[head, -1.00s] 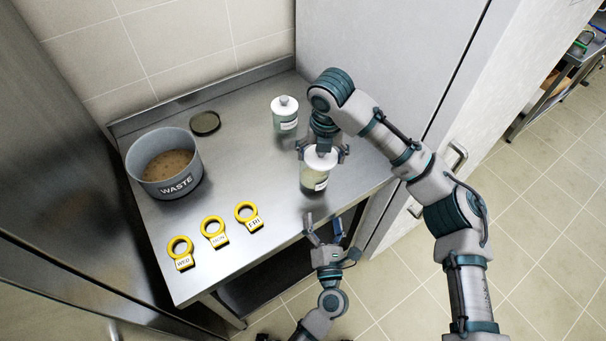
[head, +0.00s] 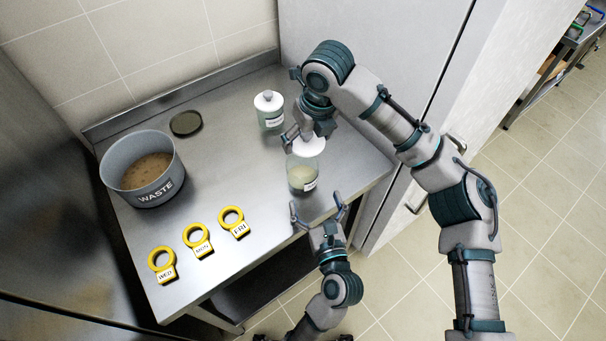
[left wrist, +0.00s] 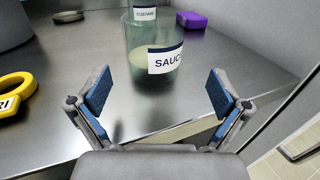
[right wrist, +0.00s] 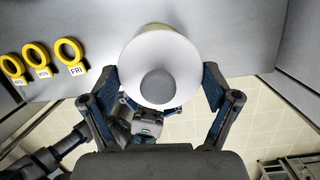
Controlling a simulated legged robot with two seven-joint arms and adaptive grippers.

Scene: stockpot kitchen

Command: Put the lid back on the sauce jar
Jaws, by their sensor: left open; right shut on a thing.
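The sauce jar (head: 303,175) is a clear glass jar with pale contents, upright near the counter's front right edge. Its SAUCE label shows in the left wrist view (left wrist: 166,60). My right gripper (head: 307,136) is shut on the white lid (head: 312,147), over the jar's top. In the right wrist view the lid (right wrist: 158,50) lies between the fingers, its round knob toward the camera. Whether the lid touches the rim is unclear. My left gripper (head: 318,212) is open and empty, low in front of the jar, its fingers spread and apart from it.
A lidded custard jar (head: 269,112) stands behind. A grey waste pot (head: 150,195) is at left, with a dark round disc (head: 186,124) behind it. Yellow rings (head: 197,238) lie at the front left. A purple block (left wrist: 191,20) sits behind the jar. A tall grey panel (head: 375,70) borders the right.

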